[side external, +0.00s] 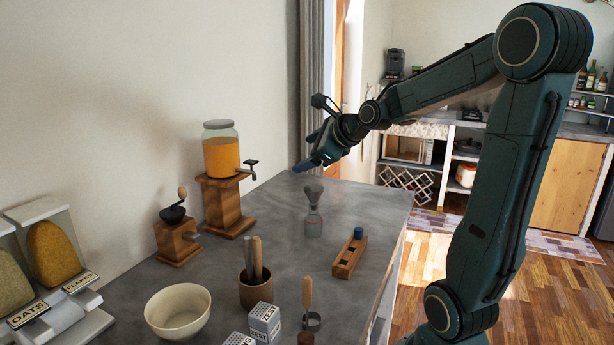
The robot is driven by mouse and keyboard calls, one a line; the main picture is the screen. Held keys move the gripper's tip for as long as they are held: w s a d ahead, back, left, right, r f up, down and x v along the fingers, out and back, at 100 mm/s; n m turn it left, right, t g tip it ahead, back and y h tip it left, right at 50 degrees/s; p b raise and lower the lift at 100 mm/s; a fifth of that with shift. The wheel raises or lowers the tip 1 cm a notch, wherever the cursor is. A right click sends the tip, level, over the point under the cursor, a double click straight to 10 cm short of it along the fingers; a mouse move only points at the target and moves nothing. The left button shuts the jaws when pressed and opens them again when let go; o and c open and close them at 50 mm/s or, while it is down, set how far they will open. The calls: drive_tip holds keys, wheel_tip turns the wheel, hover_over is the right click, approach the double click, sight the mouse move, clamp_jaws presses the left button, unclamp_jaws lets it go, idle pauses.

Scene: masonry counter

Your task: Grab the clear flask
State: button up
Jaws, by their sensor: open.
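A small clear flask (313,225) stands upright on the grey counter, near the middle of the picture. A grey, flared upper part rises from its narrow neck, and I cannot tell if it is a stopper or a funnel. My gripper (304,151) is open and empty. It hangs in the air above the counter, higher in the picture than the flask and apart from it. Its blue fingers point toward the left.
A wooden block with a blue knob (348,253) lies right of the flask. A utensil cup (255,288), white bowl (178,312), boxes (265,322) and wooden-handled tool (307,298) stand in front. A jar-topped dispenser (221,170) and hand grinder (177,237) stand left. Counter around the flask is clear.

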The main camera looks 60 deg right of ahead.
sight(319, 222)
drive_tip(key=s+d+m+h, duration=0.1)
drive_tip(key=d+m+h, duration=0.1)
drive_tip(key=d+m, duration=0.7)
drive_tip(key=shift+t, duration=0.5)
wheel_tip(319, 222, down, 23)
drive_tip(key=shift+a+r, duration=0.1)
drive_tip(key=shift+x, duration=1.25)
drive_tip(key=shift+x, duration=2.5)
drive_tip(key=shift+c, duration=0.5)
drive_tip(key=c, duration=1.1)
